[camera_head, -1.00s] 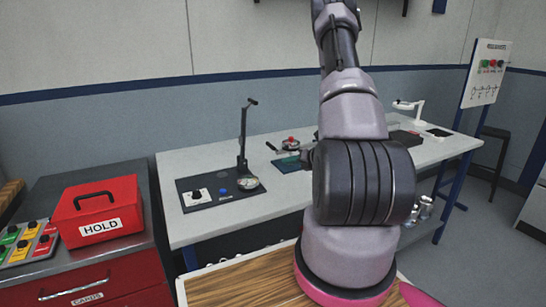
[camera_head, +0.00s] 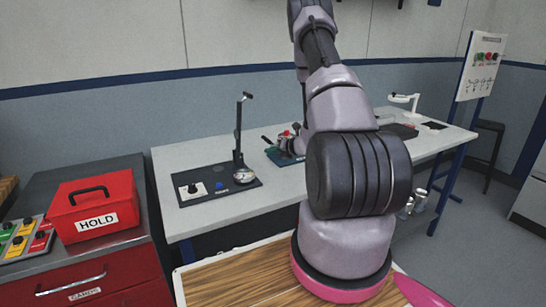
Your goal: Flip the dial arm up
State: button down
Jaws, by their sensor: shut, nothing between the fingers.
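A dark panel (camera_head: 212,192) lies on the grey workbench, left of my arm. A thin black arm (camera_head: 238,130) stands nearly upright on it, with a short crosspiece at its top. A round, pale-faced dial (camera_head: 244,175) sits at the foot of this arm. My arm rises at the right of these and leaves the top of the picture. My gripper is not in view.
A teal plate (camera_head: 278,157) with a red-topped fixture stands behind, partly hidden by my arm. A red HOLD box (camera_head: 97,205) sits on the left cabinet. A white lamp-like stand (camera_head: 404,100) is at the far right. The bench front (camera_head: 205,222) is bare.

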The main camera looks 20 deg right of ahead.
jog(key=shift+w+d+r, duration=0.3)
jog(key=shift+r, duration=0.3)
jog(key=shift+r, duration=0.15)
jog(key=d+r+m+t+y, duration=0.1)
jog(key=d+r+m+y, duration=0.1)
jog(key=d+r+m, duration=0.5)
jog(key=d+r+t+y, duration=0.25)
jog(key=d+r, duration=0.25)
jog(key=r, duration=0.7)
jog(key=d+r+m+t, duration=0.1)
jog(key=d+m+t, duration=0.1)
jog(key=d+m, duration=0.3)
jog(key=d+r+m+t, duration=0.2)
jog(key=d+m, duration=0.2)
jog(key=d, duration=1)
jog(key=shift+w+d+m+y, duration=0.3)
jog(key=shift+w+m+y, duration=0.05)
jog(key=shift+w+m, duration=0.1)
jog(key=shift+f, duration=0.1)
